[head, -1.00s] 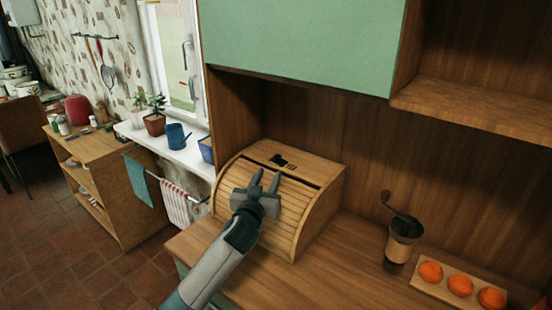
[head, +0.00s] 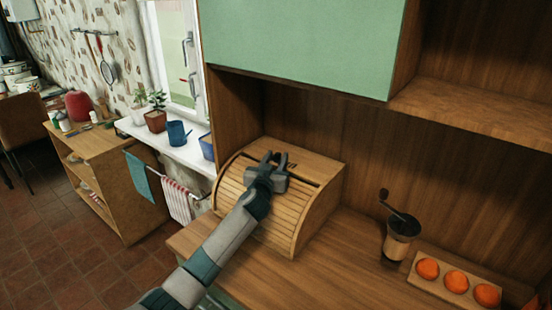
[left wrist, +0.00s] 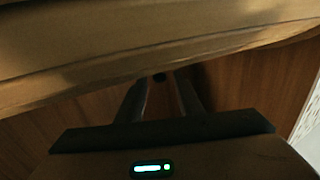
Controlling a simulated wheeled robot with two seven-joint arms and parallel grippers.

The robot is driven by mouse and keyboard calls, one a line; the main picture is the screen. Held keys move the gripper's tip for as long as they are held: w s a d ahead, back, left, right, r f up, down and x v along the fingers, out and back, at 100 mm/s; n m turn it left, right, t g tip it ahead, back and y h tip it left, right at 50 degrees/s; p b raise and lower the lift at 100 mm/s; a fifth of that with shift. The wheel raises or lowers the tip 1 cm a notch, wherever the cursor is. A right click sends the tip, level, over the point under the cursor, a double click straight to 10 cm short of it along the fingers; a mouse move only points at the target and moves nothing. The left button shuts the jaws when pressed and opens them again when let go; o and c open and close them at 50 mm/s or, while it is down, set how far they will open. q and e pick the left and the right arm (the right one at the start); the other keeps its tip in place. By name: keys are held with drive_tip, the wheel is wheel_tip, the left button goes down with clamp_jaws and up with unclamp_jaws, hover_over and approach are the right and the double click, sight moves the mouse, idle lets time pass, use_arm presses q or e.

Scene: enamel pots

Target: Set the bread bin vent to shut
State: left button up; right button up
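The wooden bread bin (head: 318,208) with a slatted roll front stands on the counter in the head view. Its flat top carries the vent, of which a few dark slots (head: 291,165) show just right of my left gripper. The vent's dark slider is hidden behind the gripper. My left gripper (head: 272,156) is over the bin's top, with its two fingers apart. In the left wrist view the fingers (left wrist: 158,84) are also apart, with a small dark piece (left wrist: 159,77) between their tips, possibly the slider. I cannot tell whether they touch it. My right gripper is out of view.
A coffee grinder (head: 400,238) and a wooden tray (head: 420,278) with orange round things stand to the right on the counter. A green cabinet (head: 300,45) hangs above the bin. A windowsill (head: 180,150) with pots and a blue watering can (head: 178,135) is at left.

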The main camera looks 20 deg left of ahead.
sight(287, 170)
use_arm(q)
clamp_jaws()
drive_tip(key=shift+s+d+b, duration=0.1)
drive_tip(key=shift+s+d, duration=0.15)
drive_tip(key=shift+d, duration=0.5)
drive_tip(key=shift+s+d+b, duration=0.1)
drive_tip(key=shift+s+d, duration=0.2)
drive_tip(key=shift+d, duration=0.4)
drive_tip(key=shift+s+d+b, duration=0.1)
drive_tip(key=shift+s+d, duration=0.15)
drive_tip(key=shift+d, duration=0.5)
drive_tip(key=shift+f, duration=0.1)
drive_tip(key=shift+c, duration=0.9)
unclamp_jaws()
drive_tip(key=shift+o, duration=0.9)
drive_tip(key=shift+d, duration=0.1)
drive_tip(key=shift+s, duration=0.2)
